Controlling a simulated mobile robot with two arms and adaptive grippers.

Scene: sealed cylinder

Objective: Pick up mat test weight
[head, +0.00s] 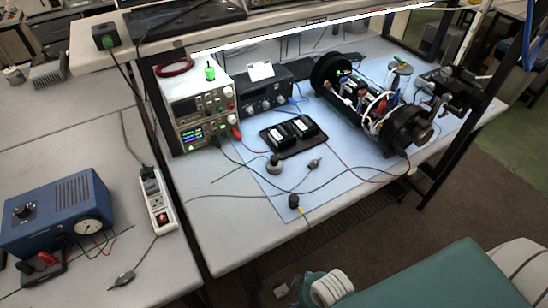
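A small grey round weight with a dark knob on top (274,166) stands upright on the light blue mat (330,190), in front of a black tray. It looks like the mat test weight, and nothing is touching it from above. Thin cables lie on the mat close to it. Neither of my grippers can be made out in the head view. Only white and teal parts show at the bottom edge, well away from the weight.
Near the weight are a black tray with two modules (293,136), a small probe (315,164) and a dark knob-like piece (293,201). Stacked instruments (200,105) stand left, an opened cylinder assembly (370,108) right. The mat's front part is mostly clear, crossed by cables.

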